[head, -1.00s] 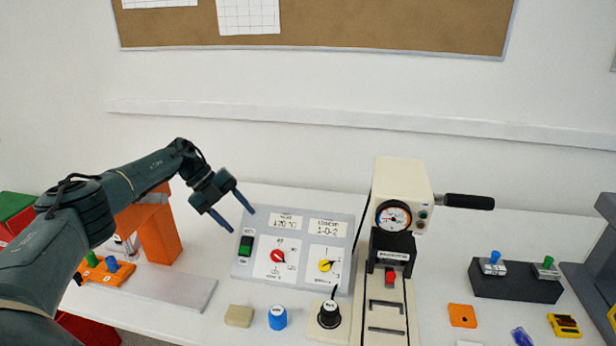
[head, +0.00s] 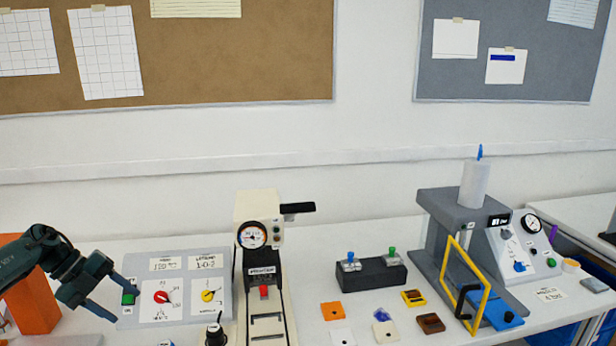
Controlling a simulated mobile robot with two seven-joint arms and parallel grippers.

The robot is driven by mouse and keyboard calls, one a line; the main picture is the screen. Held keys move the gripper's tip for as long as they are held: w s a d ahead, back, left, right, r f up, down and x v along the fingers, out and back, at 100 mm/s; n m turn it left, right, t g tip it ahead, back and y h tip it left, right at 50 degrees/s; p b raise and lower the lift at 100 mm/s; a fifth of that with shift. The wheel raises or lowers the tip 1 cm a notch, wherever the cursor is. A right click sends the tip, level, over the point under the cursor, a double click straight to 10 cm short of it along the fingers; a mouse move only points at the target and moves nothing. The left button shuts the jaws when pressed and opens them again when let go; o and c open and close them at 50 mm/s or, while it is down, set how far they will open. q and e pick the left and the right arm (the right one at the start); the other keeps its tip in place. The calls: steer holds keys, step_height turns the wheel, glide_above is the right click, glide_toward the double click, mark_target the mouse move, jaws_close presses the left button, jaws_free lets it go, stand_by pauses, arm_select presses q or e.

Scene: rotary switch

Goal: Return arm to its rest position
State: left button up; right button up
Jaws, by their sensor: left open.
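My left gripper (head: 126,299) comes in from the left edge of the head view. Its two fingers are apart with nothing between them. It shows in front of the left side of the grey control panel (head: 133,262), near the green switch (head: 128,298); I cannot tell whether it touches. The panel has a red rotary knob (head: 161,297) and a yellow rotary knob (head: 208,296) on white dial plates. My right gripper is not in view.
A press with a gauge (head: 252,236) stands right of the panel. Further right are a black block with levers (head: 372,277), several small pieces and a grey machine with a yellow frame (head: 463,283). An orange stand (head: 33,305) is behind my left arm.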

arm_select(q)
steer(key=w+d+f+t+h, duration=0.2)
steer(key=d+f, duration=0.1)
steer(key=d, duration=0.7)
steer(key=w+d+f+t+h, duration=0.15)
steer(key=d+f, duration=0.25)
steer(key=d, duration=0.7)
steer(key=s+d+r+n+t, duration=0.2)
steer(key=d+n+t, duration=0.45)
steer(key=d, duration=0.55)
steer(key=s+a+f+n+g+y, duration=0.2)
steer(key=s+a+n+g+y, duration=0.3)
steer(key=s, duration=0.7)
steer(key=s+a+f+n+g+y, duration=0.1)
steer(key=s+a+f+n+y, duration=0.1)
steer(key=s+n, duration=0.7)
steer(key=s+a+f+n+g+y, duration=0.2)
steer(key=s+a+n+g+y, duration=0.15)
steer(key=s, duration=1.05)
steer(key=w+d+f+t+h, duration=0.2)
steer(key=w+d+f+t, duration=0.4)
steer(key=f+t, duration=0.1)
steer(key=shift+w+f+t+h, duration=0.3)
steer(key=shift+w+f+t, duration=0.05)
steer(key=shift+f, duration=0.5)
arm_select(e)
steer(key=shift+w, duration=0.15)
